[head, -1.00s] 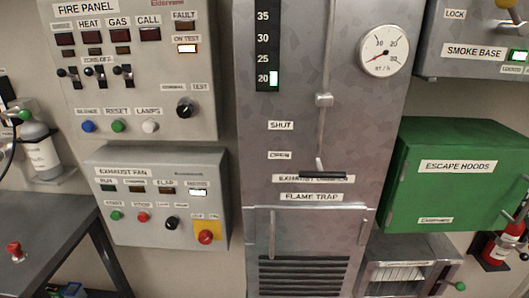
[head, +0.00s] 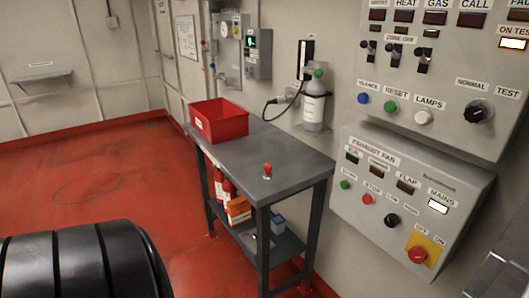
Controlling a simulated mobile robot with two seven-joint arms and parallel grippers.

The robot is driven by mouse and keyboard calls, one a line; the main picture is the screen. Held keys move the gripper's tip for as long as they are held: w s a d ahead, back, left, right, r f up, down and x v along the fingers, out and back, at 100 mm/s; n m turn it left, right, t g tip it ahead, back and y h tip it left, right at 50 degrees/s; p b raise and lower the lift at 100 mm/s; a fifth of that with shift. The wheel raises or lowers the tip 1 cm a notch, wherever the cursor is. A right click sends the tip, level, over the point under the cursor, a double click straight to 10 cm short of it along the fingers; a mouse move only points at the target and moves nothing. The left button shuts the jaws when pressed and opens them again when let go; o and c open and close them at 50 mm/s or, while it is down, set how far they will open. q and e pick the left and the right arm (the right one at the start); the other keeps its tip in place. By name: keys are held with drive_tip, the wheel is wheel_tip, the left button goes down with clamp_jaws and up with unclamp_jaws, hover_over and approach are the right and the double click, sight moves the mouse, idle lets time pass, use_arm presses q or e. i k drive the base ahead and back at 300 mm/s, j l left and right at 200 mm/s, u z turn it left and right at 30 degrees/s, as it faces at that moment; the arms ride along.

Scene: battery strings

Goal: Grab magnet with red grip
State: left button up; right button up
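The magnet with red grip (head: 267,171) is a small red knob on a darker base. It stands upright on the grey worktable (head: 290,158), near the table's front right part, with bare tabletop around it. Neither of my grippers shows in the head view, so I cannot see where they are relative to it.
A red bin (head: 219,121) stands on the table's far left. A grey bottle (head: 314,103) hangs on the wall behind. The exhaust fan box (head: 400,200) juts out at the right. A large black ribbed shape (head: 80,262), unidentified, fills the lower left. Red floor lies open beyond.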

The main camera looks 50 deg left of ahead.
sight(268, 174)
drive_tip(key=u, duration=1.7)
